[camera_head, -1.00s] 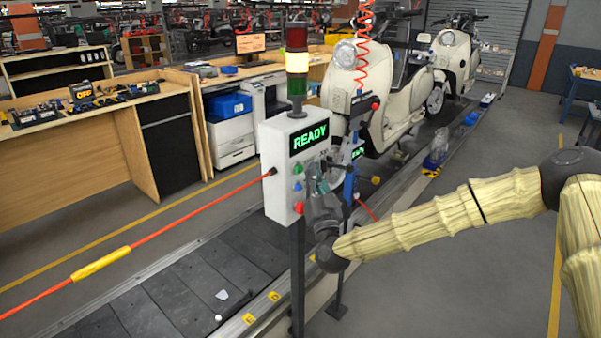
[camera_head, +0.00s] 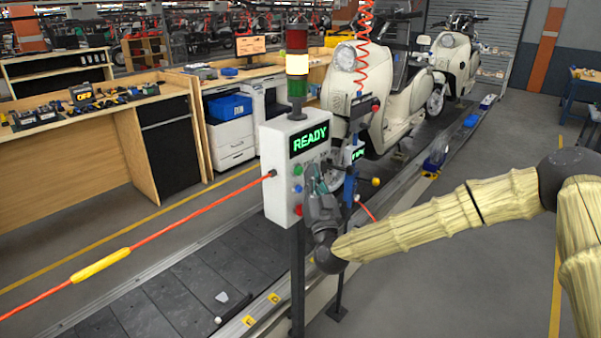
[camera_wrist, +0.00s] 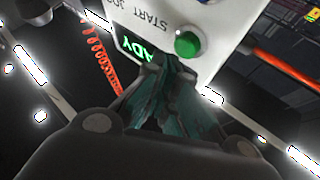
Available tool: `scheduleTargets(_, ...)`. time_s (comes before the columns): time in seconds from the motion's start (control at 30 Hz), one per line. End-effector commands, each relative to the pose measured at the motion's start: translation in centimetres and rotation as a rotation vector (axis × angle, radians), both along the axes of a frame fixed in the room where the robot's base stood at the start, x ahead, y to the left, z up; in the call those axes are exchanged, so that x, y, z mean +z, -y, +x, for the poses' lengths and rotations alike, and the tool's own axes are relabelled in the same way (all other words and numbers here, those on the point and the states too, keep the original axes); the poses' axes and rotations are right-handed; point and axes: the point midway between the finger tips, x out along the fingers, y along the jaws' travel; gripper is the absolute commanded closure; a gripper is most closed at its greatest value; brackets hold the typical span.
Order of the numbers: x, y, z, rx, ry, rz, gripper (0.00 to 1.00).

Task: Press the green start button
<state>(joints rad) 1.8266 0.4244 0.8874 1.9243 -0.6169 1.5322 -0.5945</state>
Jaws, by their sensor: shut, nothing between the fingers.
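The green start button (camera_wrist: 187,43) is a round knob on the white control box (camera_wrist: 225,25), beside printed "START" lettering in the wrist view. On the box in the head view (camera_head: 270,165) it is a small green spot (camera_head: 297,170) above a blue and a red button. My gripper (camera_wrist: 168,68) is shut and empty, its fingers close to the box face. In the wrist view its tips lie just below and left of the button, partly covering the lit display. In the head view it is right of the buttons (camera_head: 314,180). I cannot tell whether it touches anything.
A green "READY" display (camera_head: 310,139) is lit on the box, and a stack light (camera_head: 297,65) stands on top. A red hose (camera_head: 200,210) runs left from the box. A cream scooter (camera_head: 385,105) and a coiled red hose (camera_head: 366,25) are behind.

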Motion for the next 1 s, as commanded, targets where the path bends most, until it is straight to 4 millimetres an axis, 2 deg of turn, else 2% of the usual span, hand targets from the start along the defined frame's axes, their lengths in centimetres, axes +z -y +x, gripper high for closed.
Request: scheduleTargets(1.0,0.02,-0.71,0.47,0.0,0.0,0.0,1.0)
